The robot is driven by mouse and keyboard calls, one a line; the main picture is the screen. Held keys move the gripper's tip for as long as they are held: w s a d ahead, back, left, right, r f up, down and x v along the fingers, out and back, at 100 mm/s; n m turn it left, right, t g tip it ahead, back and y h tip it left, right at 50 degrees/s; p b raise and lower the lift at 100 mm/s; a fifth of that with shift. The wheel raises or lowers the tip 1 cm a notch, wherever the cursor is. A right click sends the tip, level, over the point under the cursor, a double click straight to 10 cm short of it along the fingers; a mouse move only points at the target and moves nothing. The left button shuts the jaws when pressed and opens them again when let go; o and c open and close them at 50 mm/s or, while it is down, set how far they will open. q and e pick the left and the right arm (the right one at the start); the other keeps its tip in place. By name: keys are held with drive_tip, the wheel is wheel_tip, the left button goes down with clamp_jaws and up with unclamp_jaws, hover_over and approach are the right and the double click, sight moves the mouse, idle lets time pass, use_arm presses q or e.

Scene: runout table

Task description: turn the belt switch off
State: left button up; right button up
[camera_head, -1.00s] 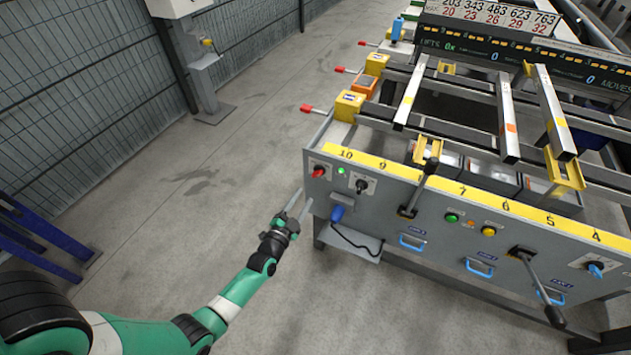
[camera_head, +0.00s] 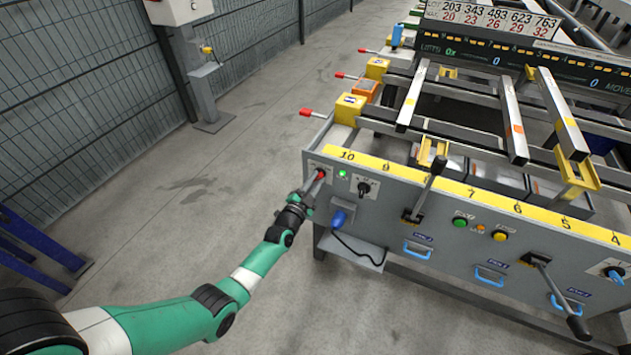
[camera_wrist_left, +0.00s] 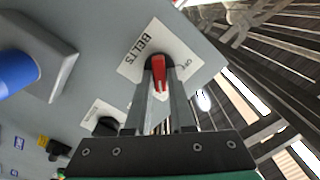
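The belt switch (camera_wrist_left: 157,68) is a red knob on a pale plate marked BELTS, with the word OFF beside it in the left wrist view. In the head view the red knob (camera_head: 321,173) is at the left end of the grey panel. My left gripper (camera_wrist_left: 160,70) has its two fingers on either side of the knob. It also shows at the panel in the head view (camera_head: 314,183). The fingers hide part of the knob and plate; whether they press on it is unclear. My right gripper is not in view.
A lit green lamp (camera_head: 342,174) and a black knob (camera_head: 364,188) are right of the switch. A blue plug (camera_head: 338,217) sits below. Black levers (camera_head: 427,189) stick out farther right.

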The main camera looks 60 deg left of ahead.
use_arm(q)
clamp_jaws()
drive_tip(key=shift+n, duration=0.3)
drive_tip(key=n, duration=0.7)
drive_tip(key=n+b, duration=0.1)
drive_tip(key=n, duration=0.9)
drive_tip(key=shift+s+a+f+b, duration=0.15)
drive_tip(key=shift+a+b, duration=0.1)
drive_tip(key=shift+b, duration=0.15)
drive_tip(key=shift+n, duration=0.3)
